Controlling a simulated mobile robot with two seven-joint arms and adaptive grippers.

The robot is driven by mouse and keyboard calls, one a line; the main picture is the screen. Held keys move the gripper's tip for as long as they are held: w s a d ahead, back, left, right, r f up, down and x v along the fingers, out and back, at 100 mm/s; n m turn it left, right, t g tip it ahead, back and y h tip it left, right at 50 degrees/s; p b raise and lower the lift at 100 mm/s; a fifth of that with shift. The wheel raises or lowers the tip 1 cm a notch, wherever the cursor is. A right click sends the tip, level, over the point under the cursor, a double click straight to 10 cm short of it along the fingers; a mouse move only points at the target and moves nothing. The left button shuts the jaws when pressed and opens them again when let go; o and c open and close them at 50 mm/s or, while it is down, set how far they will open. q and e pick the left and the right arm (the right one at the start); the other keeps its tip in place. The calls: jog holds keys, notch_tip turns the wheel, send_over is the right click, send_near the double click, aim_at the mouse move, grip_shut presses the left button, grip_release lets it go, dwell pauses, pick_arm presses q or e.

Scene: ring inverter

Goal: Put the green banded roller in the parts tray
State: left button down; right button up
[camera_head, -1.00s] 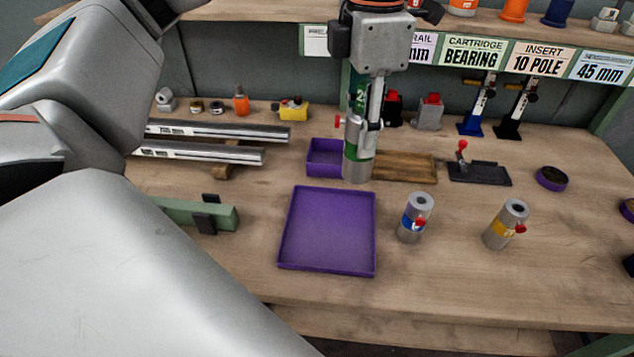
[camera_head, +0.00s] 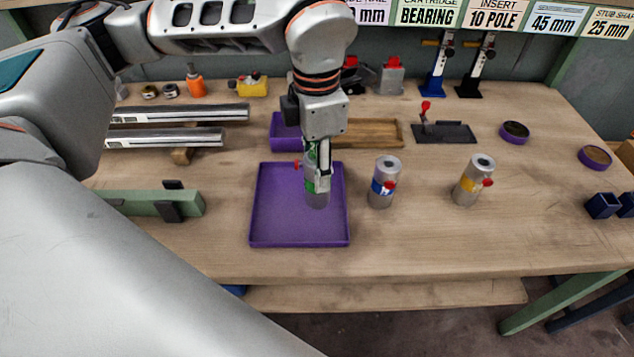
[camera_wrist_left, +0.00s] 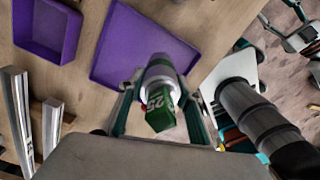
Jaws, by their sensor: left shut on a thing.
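The green banded roller (camera_head: 317,199) is a grey cylinder with a green band and a red knob at its side. My left gripper (camera_head: 317,172) is shut on it and holds it upright over the right part of the purple parts tray (camera_head: 268,232). The fingers hide part of the roller. In the left wrist view the roller (camera_wrist_left: 160,92) sits between the two fingers, with the tray (camera_wrist_left: 135,35) beyond it. I cannot tell whether the roller's lower end touches the tray floor. My right gripper is not in view.
A blue banded roller (camera_head: 383,184) and a yellow banded roller (camera_head: 473,183) stand right of the tray. A green rail fixture (camera_head: 150,203) is to the left. The front of the bench is clear.

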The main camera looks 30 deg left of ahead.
pick_arm(q)
jog(key=shift+f, duration=2.2)
jog(key=shift+f, duration=0.15)
jog(key=c, duration=1.4)
grip_release()
notch_tip(320, 180, up, 12)
jog(key=shift+r+p, duration=0.1)
jog(key=shift+p, duration=0.3)
